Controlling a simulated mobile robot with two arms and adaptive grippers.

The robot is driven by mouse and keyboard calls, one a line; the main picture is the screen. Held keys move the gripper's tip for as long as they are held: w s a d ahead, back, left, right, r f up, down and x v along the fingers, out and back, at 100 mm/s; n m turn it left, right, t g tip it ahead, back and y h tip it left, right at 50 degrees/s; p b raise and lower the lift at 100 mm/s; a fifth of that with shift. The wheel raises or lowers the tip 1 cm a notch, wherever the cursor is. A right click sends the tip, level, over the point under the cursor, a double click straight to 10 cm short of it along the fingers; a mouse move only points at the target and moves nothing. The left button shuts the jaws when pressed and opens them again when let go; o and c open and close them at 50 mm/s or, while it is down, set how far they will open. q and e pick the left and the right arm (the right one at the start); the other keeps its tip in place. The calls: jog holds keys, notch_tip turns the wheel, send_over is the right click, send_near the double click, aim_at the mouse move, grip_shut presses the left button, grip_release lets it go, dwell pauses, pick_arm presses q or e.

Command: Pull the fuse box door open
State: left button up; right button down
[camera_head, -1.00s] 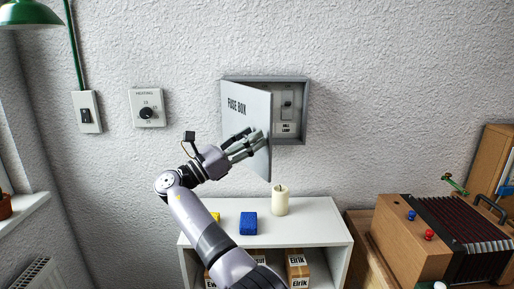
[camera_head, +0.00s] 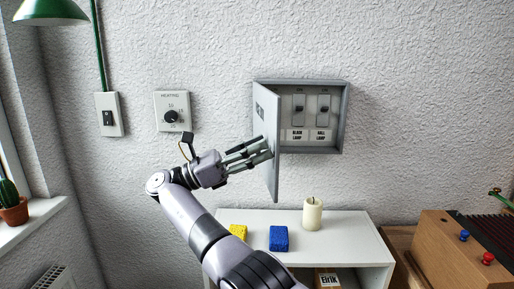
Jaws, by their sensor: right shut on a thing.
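The grey fuse box (camera_head: 346,118) is on the wall at the upper middle of the head view. Its door (camera_head: 265,122) is hinged on the left and stands wide open, swung out from the wall and seen nearly edge-on. Two switches (camera_head: 297,110) with labels below them show inside the box. My right gripper (camera_head: 266,147) is at the free edge of the door, shut on it. The fingers hide part of the door's edge. My left gripper is not in view.
A white shelf (camera_head: 352,238) stands below, with a cream candle (camera_head: 312,214), a blue block (camera_head: 278,238) and a yellow block (camera_head: 238,232) on it. A heating dial (camera_head: 171,114) and a light switch (camera_head: 108,116) are on the wall to the left.

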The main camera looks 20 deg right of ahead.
aim_at(271, 96)
jog(key=c, duration=0.8)
grip_release()
jog(key=shift+d, duration=0.15)
notch_tip(271, 96, up, 10)
jog(key=shift+c, duration=0.2)
